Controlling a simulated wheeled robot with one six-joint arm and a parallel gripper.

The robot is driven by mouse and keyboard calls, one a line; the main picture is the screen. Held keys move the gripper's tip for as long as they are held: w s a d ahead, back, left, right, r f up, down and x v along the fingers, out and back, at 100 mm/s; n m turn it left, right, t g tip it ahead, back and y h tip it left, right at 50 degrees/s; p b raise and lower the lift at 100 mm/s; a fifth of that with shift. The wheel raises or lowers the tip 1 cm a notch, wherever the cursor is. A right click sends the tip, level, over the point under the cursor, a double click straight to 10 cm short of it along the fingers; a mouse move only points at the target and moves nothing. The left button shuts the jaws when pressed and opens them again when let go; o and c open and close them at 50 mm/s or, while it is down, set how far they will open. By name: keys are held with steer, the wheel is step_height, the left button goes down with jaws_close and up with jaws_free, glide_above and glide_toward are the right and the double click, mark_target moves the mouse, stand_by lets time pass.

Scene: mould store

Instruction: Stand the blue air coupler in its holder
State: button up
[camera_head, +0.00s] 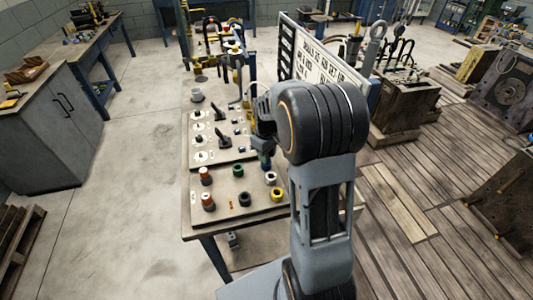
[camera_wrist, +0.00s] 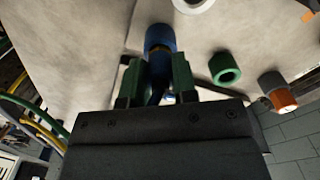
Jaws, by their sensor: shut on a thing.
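My gripper (camera_head: 264,148) is shut on the blue air coupler (camera_wrist: 160,38), above the right part of the front board on the bench. In the wrist view the coupler sits between the two green fingers (camera_wrist: 157,75), its blue round end pointing away from me. In the head view only a small part of the blue coupler (camera_head: 265,162) shows below the gripper. Coloured rings stand on the board: green (camera_head: 238,170), white (camera_head: 270,178), dark (camera_head: 244,198) and yellow (camera_head: 277,195). I cannot tell which is the coupler's holder; I see no blue ring.
Two orange-brown couplers (camera_head: 207,200) stand at the board's left. Black-handled parts (camera_head: 222,137) stand on the board behind. A grey cup (camera_head: 197,94), a hose rack (camera_head: 225,50) and a lettered sign (camera_head: 325,65) are farther back. Bare floor (camera_head: 120,190) lies left.

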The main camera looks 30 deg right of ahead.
steer(key=o, duration=1)
steer(key=shift+o, duration=0.3)
steer(key=o, duration=0.3)
steer(key=shift+r, duration=0.1)
steer(key=shift+r+p, duration=2.9)
steer(key=shift+r, duration=0.8)
